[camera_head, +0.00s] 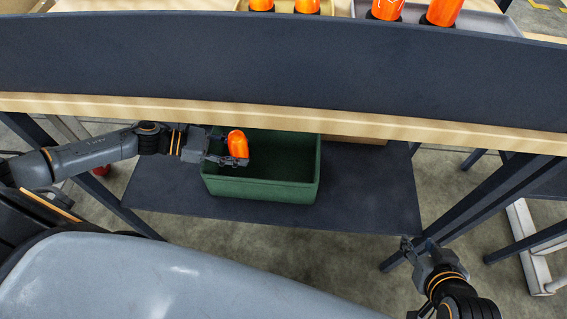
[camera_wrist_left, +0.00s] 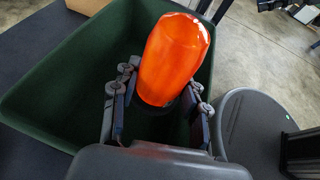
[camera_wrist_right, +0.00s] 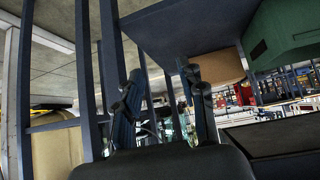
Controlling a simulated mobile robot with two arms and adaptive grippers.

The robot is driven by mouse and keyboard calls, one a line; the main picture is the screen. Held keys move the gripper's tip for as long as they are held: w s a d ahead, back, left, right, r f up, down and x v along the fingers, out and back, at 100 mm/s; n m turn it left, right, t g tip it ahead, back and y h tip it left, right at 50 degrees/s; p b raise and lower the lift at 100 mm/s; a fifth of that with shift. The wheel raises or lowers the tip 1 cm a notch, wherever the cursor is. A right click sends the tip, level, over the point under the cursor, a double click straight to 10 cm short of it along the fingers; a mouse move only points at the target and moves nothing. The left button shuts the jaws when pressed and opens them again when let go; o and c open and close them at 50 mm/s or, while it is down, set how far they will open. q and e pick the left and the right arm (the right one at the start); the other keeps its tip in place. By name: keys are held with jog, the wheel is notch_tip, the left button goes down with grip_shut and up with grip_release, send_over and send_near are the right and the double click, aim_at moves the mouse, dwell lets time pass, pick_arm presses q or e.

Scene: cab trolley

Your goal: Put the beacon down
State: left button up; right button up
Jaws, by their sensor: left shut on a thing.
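An orange beacon (camera_head: 238,143) with a dark base is held in my left gripper (camera_head: 226,158), over the left part of a green crate (camera_head: 262,190). In the left wrist view the beacon (camera_wrist_left: 173,58) stands between the two fingers of the gripper (camera_wrist_left: 156,112), which are shut on its dark base. The crate (camera_wrist_left: 50,92) lies behind and below it in that view. The beacon's exact height above the crate floor is unclear. My right gripper (camera_head: 415,250) is empty at the lower right; in the right wrist view its fingers (camera_wrist_right: 162,100) are apart.
The crate sits on a dark lower shelf (camera_head: 375,195). A cardboard box (camera_head: 356,139) is behind it. A tabletop with a wooden edge (camera_head: 400,125) and dark panel (camera_head: 280,62) runs above. More orange beacons (camera_head: 387,9) stand in trays on top. Dark legs (camera_head: 480,205) stand at right.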

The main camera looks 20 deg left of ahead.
pick_arm(q)
jog(key=w+d, duration=0.7)
jog(key=d, duration=0.7)
notch_tip(320, 180, down, 7)
jog(key=shift+w+a+r+b, duration=0.1)
jog(key=shift+r+b, duration=0.05)
jog(key=shift+b, duration=0.9)
pick_arm(e)
jog(key=w+a+r+t+y, duration=0.1)
jog(key=w+a+r+t, duration=0.1)
jog(key=w+r+t, duration=0.3)
notch_tip(320, 180, up, 2)
jog(key=shift+w+a+r+t, duration=0.25)
jog(key=shift+w+a+t, duration=0.15)
jog(key=shift+w, duration=0.25)
pick_arm(q)
jog(key=shift+f+b, duration=0.35)
jog(key=shift+f, duration=0.35)
pick_arm(e)
jog(key=shift+w+a+r+n+t+y, duration=0.1)
jog(key=shift+w+a+r+t+y, duration=0.15)
jog(key=shift+r+t, duration=0.45)
jog(key=shift+w+a+r+n+t+y, duration=0.1)
jog(key=shift+w+r+t+y, duration=0.2)
jog(key=shift+r, duration=0.65)
jog(key=shift+w+a+r+n+t+y, duration=0.1)
jog(key=shift+a+r+t+y, duration=0.1)
jog(key=shift+r+t, duration=0.55)
jog(key=shift+r, duration=0.3)
